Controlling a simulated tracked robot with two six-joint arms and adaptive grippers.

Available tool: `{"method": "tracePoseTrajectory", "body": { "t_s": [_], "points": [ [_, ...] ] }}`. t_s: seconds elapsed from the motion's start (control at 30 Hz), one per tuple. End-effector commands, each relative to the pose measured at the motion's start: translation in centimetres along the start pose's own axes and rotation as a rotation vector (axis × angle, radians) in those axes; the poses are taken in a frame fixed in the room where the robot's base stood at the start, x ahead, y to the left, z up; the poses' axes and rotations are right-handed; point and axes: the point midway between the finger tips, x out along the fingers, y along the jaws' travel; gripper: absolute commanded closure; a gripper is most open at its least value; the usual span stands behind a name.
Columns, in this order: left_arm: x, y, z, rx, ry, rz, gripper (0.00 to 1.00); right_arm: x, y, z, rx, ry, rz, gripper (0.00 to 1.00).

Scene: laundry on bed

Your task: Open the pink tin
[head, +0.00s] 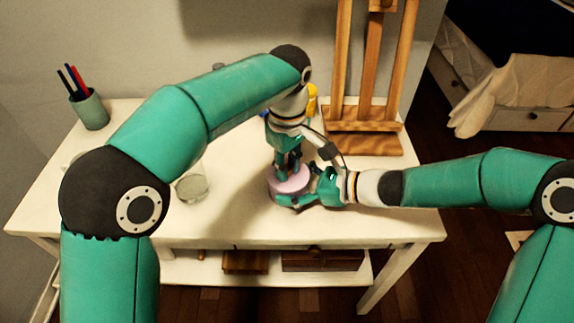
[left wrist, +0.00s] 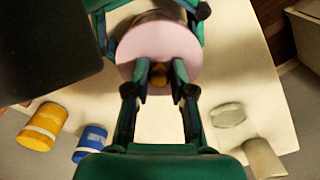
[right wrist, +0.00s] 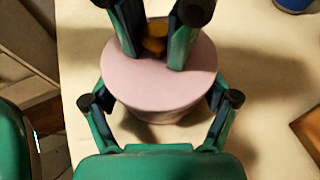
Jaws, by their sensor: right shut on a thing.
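The pink tin (head: 290,184) stands upright near the middle of the white table. Its round lid (left wrist: 160,38) has a small orange-brown knob (right wrist: 155,38) on top. My right gripper (right wrist: 162,100) is shut on the tin's side wall, one finger on each side, coming from the right in the head view. My left gripper (left wrist: 160,78) points down from above the lid. Its fingers stand on either side of the knob, with narrow gaps showing in the left wrist view, so it looks open around the knob. The lid sits on the tin.
A green cup with pens (head: 90,110) stands at the table's left back. A round glass piece (head: 191,188) lies left of the tin. A yellow jar (left wrist: 42,126) and a blue jar (left wrist: 90,142) stand behind. A wooden easel (head: 364,140) is at the back right.

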Motion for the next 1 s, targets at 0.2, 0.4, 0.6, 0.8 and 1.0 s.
{"method": "tracePoseTrajectory", "body": {
  "t_s": [0.2, 0.4, 0.6, 0.8, 1.0],
  "points": [
    [0.8, 0.0, 0.1, 0.002, -0.004, -0.012, 1.00, 0.1, 0.2, 0.2, -0.004, -0.006, 0.006, 0.77],
    [0.8, -0.1, 0.1, 0.002, -0.005, -0.014, 1.00, 0.1, 0.2, 0.2, -0.005, -0.007, 0.008, 0.77],
    [0.1, -0.1, 0.1, 0.002, -0.005, -0.014, 1.00, 0.1, 0.3, 0.2, -0.006, -0.008, 0.008, 0.77],
    [-0.1, 0.0, 0.1, 0.002, -0.004, -0.012, 1.00, 0.1, 0.2, 0.2, -0.005, -0.007, 0.006, 0.77],
    [0.0, 0.0, 0.2, 0.002, -0.006, -0.015, 1.00, 0.1, 0.1, 0.2, -0.004, -0.005, 0.005, 0.77]
  ]
}}
